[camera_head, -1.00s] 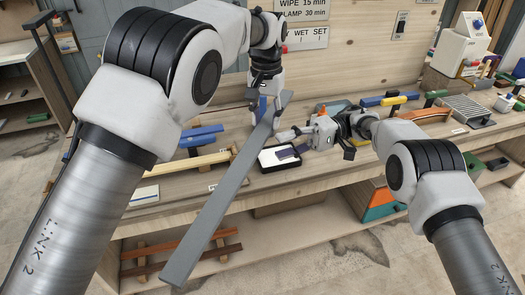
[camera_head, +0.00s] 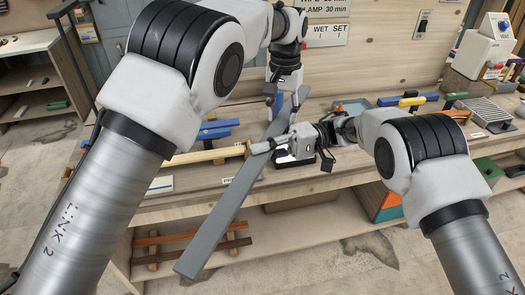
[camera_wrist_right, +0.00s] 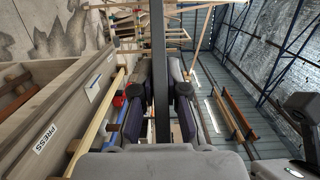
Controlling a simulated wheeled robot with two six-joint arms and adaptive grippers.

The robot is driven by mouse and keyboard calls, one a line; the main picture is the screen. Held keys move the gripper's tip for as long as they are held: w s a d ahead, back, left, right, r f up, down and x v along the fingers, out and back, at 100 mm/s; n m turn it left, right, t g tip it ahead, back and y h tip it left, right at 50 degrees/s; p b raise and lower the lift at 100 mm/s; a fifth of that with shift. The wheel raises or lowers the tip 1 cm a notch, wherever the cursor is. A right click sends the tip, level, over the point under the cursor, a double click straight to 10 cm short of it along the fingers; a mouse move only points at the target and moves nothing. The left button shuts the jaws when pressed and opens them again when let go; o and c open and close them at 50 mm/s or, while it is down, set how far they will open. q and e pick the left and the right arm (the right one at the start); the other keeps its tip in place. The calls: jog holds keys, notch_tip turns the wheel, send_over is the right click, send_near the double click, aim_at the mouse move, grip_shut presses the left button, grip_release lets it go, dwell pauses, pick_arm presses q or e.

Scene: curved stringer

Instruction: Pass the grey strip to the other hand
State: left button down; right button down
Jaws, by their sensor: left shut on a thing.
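The long grey strip (camera_head: 216,226) hangs tilted in the head view, its near end low in front of the bench and its far end up by my left gripper. My left gripper (camera_head: 272,104) is shut on the strip near its far end. My right gripper (camera_head: 262,147) is at the strip's middle, reaching in from the right. In the right wrist view the strip (camera_wrist_right: 161,70) runs between the two fingers of my right gripper (camera_wrist_right: 161,85). They stand on both sides of it, with narrow gaps showing, so it looks open around the strip.
The wooden bench (camera_head: 370,172) runs behind and below the strip. Blue pieces (camera_head: 205,134) and a pale wooden bar (camera_head: 205,154) lie left of the strip. Reddish bars (camera_head: 190,255) rest on the lower shelf.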

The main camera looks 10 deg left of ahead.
pick_arm(q)
jog(key=c, duration=0.6)
grip_release()
jog(key=shift+r, duration=0.1)
